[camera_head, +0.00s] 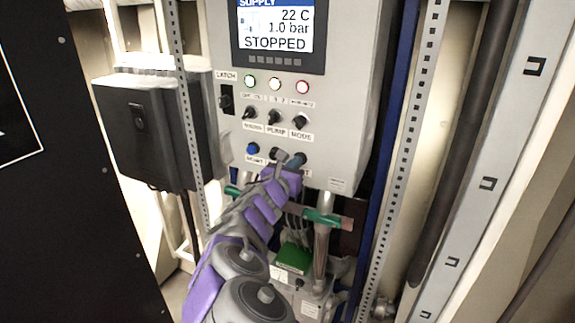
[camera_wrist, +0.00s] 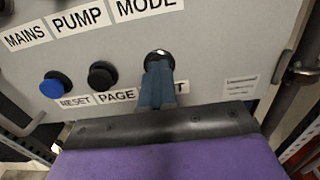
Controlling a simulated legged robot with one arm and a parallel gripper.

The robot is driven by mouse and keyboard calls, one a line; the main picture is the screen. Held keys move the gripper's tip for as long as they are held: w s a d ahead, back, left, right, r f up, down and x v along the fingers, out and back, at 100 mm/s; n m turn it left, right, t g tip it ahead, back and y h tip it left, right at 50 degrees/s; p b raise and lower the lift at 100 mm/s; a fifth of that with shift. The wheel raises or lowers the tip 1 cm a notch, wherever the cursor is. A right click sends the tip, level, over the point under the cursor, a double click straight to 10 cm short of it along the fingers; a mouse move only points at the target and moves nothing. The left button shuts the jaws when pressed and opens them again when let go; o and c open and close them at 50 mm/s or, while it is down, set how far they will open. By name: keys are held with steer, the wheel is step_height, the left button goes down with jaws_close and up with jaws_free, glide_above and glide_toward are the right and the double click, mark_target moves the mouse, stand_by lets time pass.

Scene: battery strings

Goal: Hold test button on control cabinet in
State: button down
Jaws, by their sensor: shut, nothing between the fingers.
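The grey control cabinet (camera_head: 345,120) fills the upper middle of the head view, and its panel also fills the wrist view (camera_wrist: 215,60). In the wrist view, the third button (camera_wrist: 158,55) of the bottom row shows only as a dark ring with a bright top. Its label is mostly covered, with only a final "T" showing. My gripper (camera_wrist: 157,75) is shut and empty, its blue-grey fingertips overlapping this button. I cannot tell whether they touch it or how far in it is. In the head view, my gripper (camera_head: 296,160) covers that spot.
Left of the fingertips are the black PAGE button (camera_wrist: 102,75) and blue RESET button (camera_wrist: 55,84). Above are the MAINS, PUMP and MODE knobs (camera_head: 300,121), lamps and a screen (camera_head: 276,30) reading STOPPED. A black box (camera_head: 145,130) and perforated rails (camera_head: 425,100) flank the cabinet.

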steer(key=shift+r, duration=0.2)
steer(key=shift+d, duration=0.2)
steer(key=shift+a+r, duration=0.1)
steer(key=shift+a, duration=0.05)
stand_by(0.9)
